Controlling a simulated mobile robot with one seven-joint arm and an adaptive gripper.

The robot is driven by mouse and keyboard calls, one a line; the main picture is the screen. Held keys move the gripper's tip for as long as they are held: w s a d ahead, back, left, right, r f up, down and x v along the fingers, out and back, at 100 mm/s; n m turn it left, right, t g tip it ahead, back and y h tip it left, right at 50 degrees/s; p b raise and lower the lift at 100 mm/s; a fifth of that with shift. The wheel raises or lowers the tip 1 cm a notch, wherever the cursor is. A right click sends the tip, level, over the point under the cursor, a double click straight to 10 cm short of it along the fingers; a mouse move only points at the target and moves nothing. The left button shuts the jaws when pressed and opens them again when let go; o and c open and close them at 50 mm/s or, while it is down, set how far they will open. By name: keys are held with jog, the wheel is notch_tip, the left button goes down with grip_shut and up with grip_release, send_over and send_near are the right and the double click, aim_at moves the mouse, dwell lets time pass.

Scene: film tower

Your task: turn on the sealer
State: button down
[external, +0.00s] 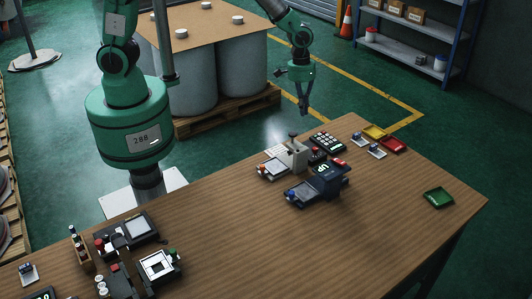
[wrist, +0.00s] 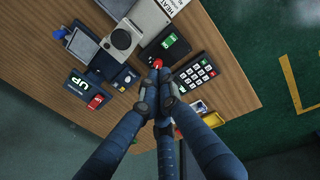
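A pale grey sealer-like press (external: 297,152) with a dark knob on top stands on the wooden table. In the wrist view its body (wrist: 148,20) lies beside a white label reading "HEAT", partly cut off by the frame edge. A dark box (wrist: 165,46) with a green label sits beside it. A red knob (wrist: 157,63) shows at that box's near edge, just beyond my fingertips. My gripper (external: 304,110) hangs in the air above and behind the press. In the wrist view my fingertips (wrist: 157,77) are together, with nothing seen between them. Contact with the knob cannot be told.
A dark keypad (wrist: 194,73) lies close beside the fingertips. A dark blue "UP" device (external: 318,183) stands in front of the press. Yellow (external: 373,131), red (external: 393,145) and green (external: 438,198) trays lie to the right. The middle of the table is clear.

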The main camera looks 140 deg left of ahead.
jog(key=shift+s+a+f, duration=0.15)
jog(key=shift+a+f, duration=0.05)
jog(key=shift+f, duration=0.05)
jog(key=shift+f, duration=0.1)
jog(key=f, duration=0.4)
jog(key=w+f+b, duration=0.1)
jog(key=f, duration=0.4)
jog(key=w+f+b, duration=0.1)
jog(key=f, duration=0.3)
jog(key=shift+f, duration=0.35)
jog(key=shift+f, duration=0.1)
